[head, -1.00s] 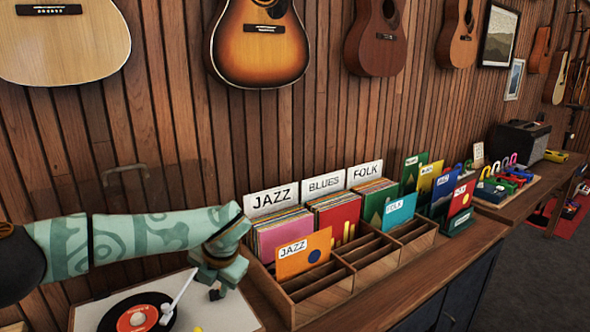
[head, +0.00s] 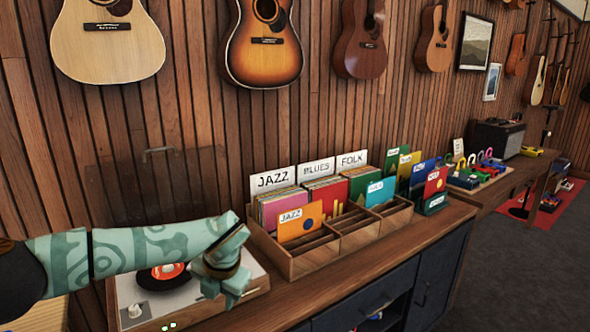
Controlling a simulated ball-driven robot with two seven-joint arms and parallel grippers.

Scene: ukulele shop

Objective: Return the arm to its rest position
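My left arm comes in from the left in the head view, with a green patterned sleeve. Its gripper (head: 226,283) points down over the right part of the turntable (head: 190,308), left of the wooden record bin (head: 290,264). The fingers are small and partly hidden by the wrist, so I cannot tell whether they are open or shut. No held object shows. An orange jazz record (head: 301,222) stands in the bin's front left part, apart from the gripper. My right gripper is not in view.
A black record with a red label (head: 163,277) lies on the turntable, partly behind my arm. Guitars hang on the slatted wall. Dark floor (head: 520,270) is open at the right.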

